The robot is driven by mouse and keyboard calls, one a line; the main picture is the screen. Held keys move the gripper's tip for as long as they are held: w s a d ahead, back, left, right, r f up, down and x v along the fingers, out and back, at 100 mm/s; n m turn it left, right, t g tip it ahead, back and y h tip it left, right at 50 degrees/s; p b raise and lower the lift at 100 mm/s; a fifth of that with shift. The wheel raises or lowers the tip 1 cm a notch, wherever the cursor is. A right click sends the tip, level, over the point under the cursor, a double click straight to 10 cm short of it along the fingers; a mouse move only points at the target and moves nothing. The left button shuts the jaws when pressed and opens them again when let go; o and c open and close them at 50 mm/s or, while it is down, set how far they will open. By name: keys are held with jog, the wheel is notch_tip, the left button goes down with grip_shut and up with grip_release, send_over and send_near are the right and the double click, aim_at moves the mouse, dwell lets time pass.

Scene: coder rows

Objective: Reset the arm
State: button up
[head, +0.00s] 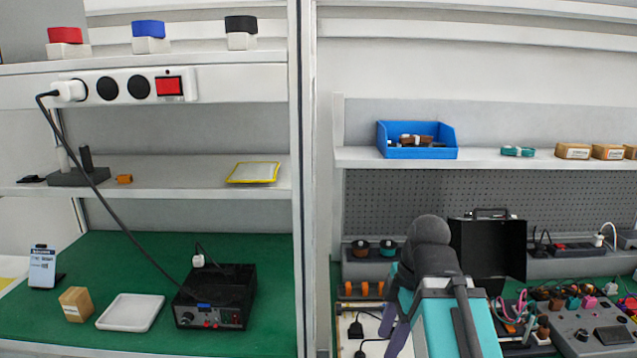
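My arm (434,262), dark grey and teal, rises from the bottom edge right of the middle, in front of the right workbench. Two purple-grey finger-like parts on its left side look like my gripper (393,326). They are small and partly hidden by the arm, so I cannot tell how far apart they are. I see nothing clearly held between them.
A metal post (306,180) divides the benches. Behind my arm stand an open black case (487,250) and a shelf (490,160) with a blue bin (417,152).

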jog(key=s+f+m+g+b, duration=0.1)
jog(key=s+f+g+b, duration=0.3)
jog(key=f, duration=1.5)
jog(key=s+f+m+g+b, duration=0.2)
jog(key=s+f, duration=0.4)
jog(key=f, duration=1.2)
jog(key=s+d+f+m+h+b, duration=0.1)
jog(key=s+f+m, duration=0.3)
jog(key=f, duration=0.5)
jog(key=s+f+m+g+b, duration=0.1)
jog(key=s+f+m, duration=0.1)
jog(key=s+f, duration=0.55)
jog(key=s+d+f+m+h+b, duration=0.1)
jog(key=s+f+m, duration=0.3)
jog(key=f, duration=0.6)
jog(key=w+m, duration=0.1)
jog(key=w+f+m+t, duration=0.1)
jog(key=m, duration=0.1)
jog(key=w+f+m, duration=0.1)
jog(key=m, duration=0.1)
jog(key=shift+w+d+f+t, duration=0.15)
jog(key=shift+f+t, duration=0.1)
jog(key=shift+t, duration=0.15)
